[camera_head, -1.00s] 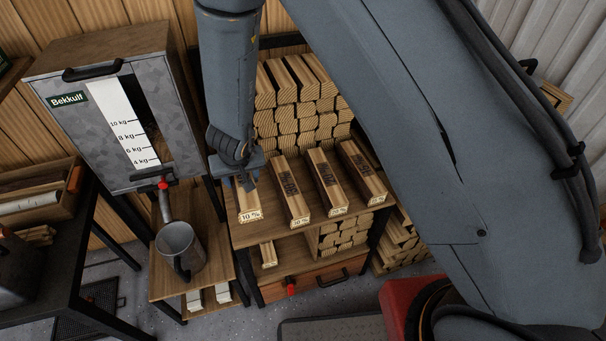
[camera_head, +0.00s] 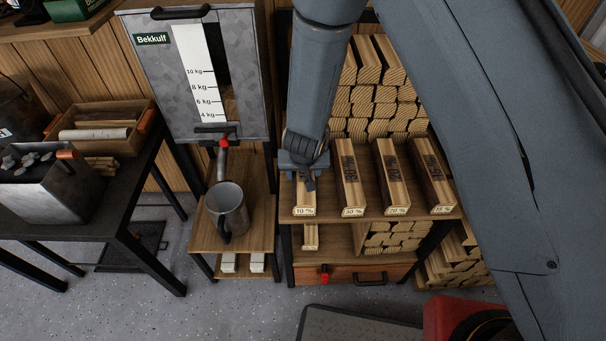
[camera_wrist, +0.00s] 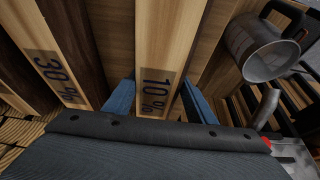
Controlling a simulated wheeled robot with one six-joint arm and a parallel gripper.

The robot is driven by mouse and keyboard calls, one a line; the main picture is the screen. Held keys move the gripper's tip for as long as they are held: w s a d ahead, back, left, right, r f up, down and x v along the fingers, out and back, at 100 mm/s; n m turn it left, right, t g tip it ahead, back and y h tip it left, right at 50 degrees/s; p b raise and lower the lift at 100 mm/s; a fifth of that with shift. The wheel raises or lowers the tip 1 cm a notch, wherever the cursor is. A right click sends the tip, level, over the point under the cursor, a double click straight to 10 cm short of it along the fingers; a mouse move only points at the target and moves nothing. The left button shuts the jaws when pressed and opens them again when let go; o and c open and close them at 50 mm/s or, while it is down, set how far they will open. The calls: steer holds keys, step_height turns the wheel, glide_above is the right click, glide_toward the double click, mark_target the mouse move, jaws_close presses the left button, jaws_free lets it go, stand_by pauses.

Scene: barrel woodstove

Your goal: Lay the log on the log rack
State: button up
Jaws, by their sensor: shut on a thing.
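My gripper (camera_head: 305,172) points down at the left end of the firewood shelf. In the wrist view its two blue fingers (camera_wrist: 157,100) are shut on a pale log marked 10 % (camera_wrist: 168,40), one on each side. The log's labelled front end (camera_head: 304,211) shows in the head view, level with the row beside it; my gripper hides its back part. I cannot tell if it rests on the board or is slightly raised. The wooden shelf unit (camera_head: 340,236), with split logs (camera_head: 375,105) stacked behind, looks like a log rack.
Beside the held log lie a log marked 30 % (camera_head: 350,180) and two other labelled logs (camera_head: 391,180) (camera_head: 428,180). A small log (camera_head: 310,238) lies below. Left are a metal jug (camera_head: 229,207) on a stand and a grey dispenser (camera_head: 170,90). A dark table (camera_head: 95,222) stands farther left.

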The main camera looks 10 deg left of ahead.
steer(key=shift+f, duration=0.1)
steer(key=o, duration=1.6)
steer(key=p+v, duration=0.3)
steer(key=v, duration=0.9)
steer(key=shift+s, duration=0.1)
steer(key=d+r+m+g+y, duration=0.1)
steer(key=d+r, duration=0.8)
steer(key=d, duration=0.3)
steer(key=s+d+r, duration=0.2)
steer(key=s+d, duration=0.2)
steer(key=d, duration=0.2)
steer(key=s+d+r+m+g+h, duration=0.1)
steer(key=s+d+r, duration=0.1)
steer(key=d, duration=0.5)
steer(key=s+d+r+g+h, duration=0.1)
steer(key=s+d+r, duration=0.2)
steer(key=s+d, duration=0.2)
steer(key=shift+s+d+r+m, duration=0.1)
steer(key=shift+s+d+m, duration=0.25)
steer(key=shift+d, duration=0.3)
steer(key=shift+w, duration=0.1)
